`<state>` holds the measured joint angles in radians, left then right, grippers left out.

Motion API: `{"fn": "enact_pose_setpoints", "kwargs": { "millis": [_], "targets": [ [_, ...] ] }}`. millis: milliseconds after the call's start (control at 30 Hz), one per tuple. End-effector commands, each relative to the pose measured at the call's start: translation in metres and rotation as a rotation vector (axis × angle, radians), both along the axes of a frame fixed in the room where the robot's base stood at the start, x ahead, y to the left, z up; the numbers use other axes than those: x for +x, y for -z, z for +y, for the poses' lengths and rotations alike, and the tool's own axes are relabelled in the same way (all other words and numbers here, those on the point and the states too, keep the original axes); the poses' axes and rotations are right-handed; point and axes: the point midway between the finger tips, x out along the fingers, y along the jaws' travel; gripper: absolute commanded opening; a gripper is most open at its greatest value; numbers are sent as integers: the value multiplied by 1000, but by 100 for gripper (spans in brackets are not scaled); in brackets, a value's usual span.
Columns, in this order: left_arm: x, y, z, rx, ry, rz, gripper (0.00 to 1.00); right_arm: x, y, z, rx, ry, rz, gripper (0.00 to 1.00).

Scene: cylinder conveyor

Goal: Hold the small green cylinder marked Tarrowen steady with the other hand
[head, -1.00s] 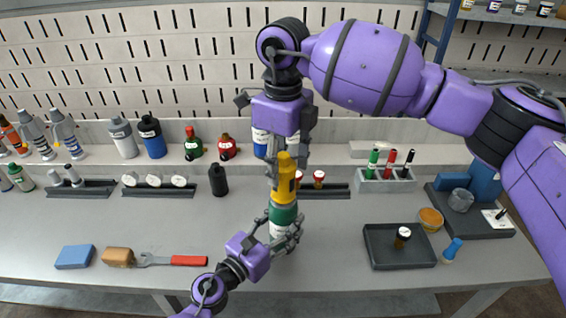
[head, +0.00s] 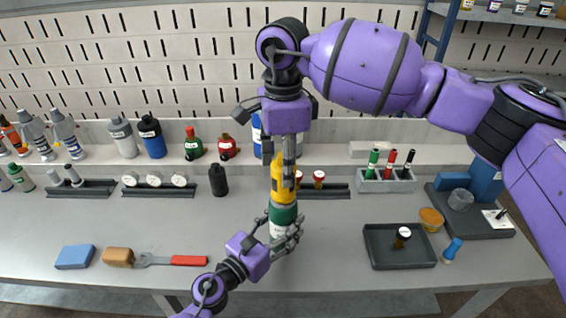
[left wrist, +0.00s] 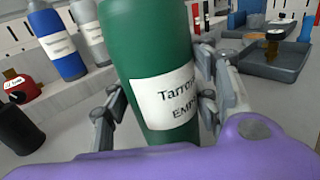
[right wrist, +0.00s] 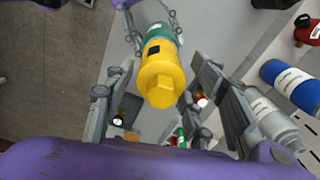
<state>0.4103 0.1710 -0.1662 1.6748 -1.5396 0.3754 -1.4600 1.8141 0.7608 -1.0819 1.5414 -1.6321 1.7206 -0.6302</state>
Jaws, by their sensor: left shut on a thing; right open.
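The green cylinder (head: 283,217) stands upright at the front middle of the bench, with a yellow top fitting (head: 281,180). In the left wrist view the green cylinder (left wrist: 150,45) carries a white label reading "Tarro… EMP…", partly cut off by a finger. My left gripper (head: 281,236) is shut around its lower body, one finger on each side. My right gripper (head: 282,155) is above, pointing down, fingers open. In the right wrist view the yellow fitting (right wrist: 161,78) lies between the spread fingers, with a gap on both sides.
A rack (head: 386,184) and several bottles line the back.

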Motion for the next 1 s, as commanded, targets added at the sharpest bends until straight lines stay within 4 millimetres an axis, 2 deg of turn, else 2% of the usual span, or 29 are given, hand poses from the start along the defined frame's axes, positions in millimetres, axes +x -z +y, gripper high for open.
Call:
{"fn": "enact_pose_setpoints", "kwargs": {
  "millis": [333,700,1000],
  "targets": [
    [1,0,0,0,-1,-1,23,0,0,0,0,-32,0,50],
    [0,0,0,0,-1,-1,23,0,0,0,-1,-490,-2,50],
    [0,-1,0,0,-1,-1,23,0,0,0,-1,-536,-2,50]
  ]
}}
